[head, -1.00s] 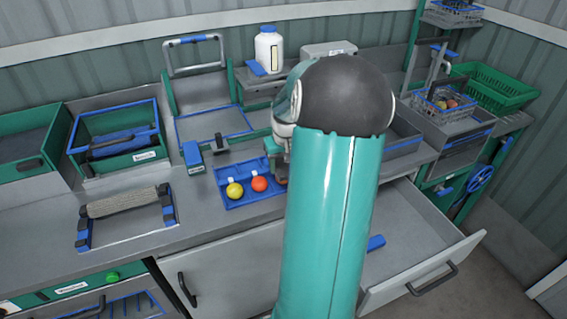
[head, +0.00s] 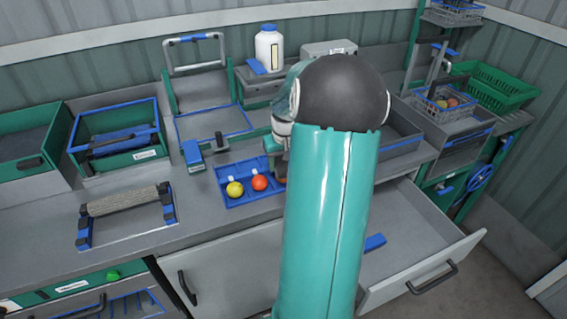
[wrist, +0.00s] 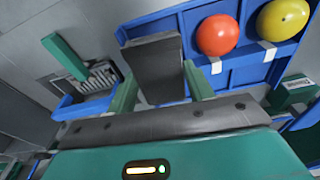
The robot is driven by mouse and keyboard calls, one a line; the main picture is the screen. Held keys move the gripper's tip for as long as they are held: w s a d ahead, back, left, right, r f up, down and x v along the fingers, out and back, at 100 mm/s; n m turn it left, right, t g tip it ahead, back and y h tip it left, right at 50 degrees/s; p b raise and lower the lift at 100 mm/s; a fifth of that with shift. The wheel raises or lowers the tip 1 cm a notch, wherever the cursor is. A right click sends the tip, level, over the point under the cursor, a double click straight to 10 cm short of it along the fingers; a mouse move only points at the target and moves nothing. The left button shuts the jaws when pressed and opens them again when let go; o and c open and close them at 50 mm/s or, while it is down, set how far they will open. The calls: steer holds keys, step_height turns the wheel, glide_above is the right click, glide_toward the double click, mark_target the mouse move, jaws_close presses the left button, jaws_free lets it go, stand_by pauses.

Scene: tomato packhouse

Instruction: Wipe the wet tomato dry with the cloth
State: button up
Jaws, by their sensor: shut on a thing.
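A red tomato (head: 260,183) and a yellow tomato (head: 235,189) sit side by side in a blue tray (head: 232,204) on the counter. They also show at the top right of the wrist view, red (wrist: 217,35) and yellow (wrist: 283,20). I cannot tell which is wet. My gripper (wrist: 160,82) is shut on a dark grey, flat-faced thing (wrist: 153,62), and I cannot tell for sure that it is the cloth. In the wrist view this lies left of the red tomato, apart from it. In the head view my arm hides the fingers.
A rack with a grey-brown roll (head: 125,201) stands left on the counter. A blue-green block (head: 193,154) is behind the tray. A white bottle (head: 268,50) stands at the back. An open drawer (head: 415,250) juts out at right. The counter left of the tray has free room.

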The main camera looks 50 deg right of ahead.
mark_target(286, 171)
steer(key=shift+w+d, duration=0.35)
steer(key=shift+w, duration=0.1)
steer(key=shift+s+a, duration=0.65)
steer(key=shift+s, duration=0.25)
steer(key=shift+s+a, duration=0.6)
steer(key=shift+s, duration=0.3)
steer(key=shift+w+d, duration=0.65)
steer(key=shift+w, duration=0.25)
steer(key=shift+w+d, duration=0.6)
steer(key=shift+w, duration=0.3)
steer(key=shift+s+a+f, duration=0.1)
steer(key=shift+s+a, duration=0.6)
steer(key=shift+s, duration=0.25)
steer(key=shift+s+a+f, duration=0.1)
steer(key=shift+s+a, duration=0.55)
steer(key=shift+s, duration=0.3)
steer(key=shift+c, duration=0.7)
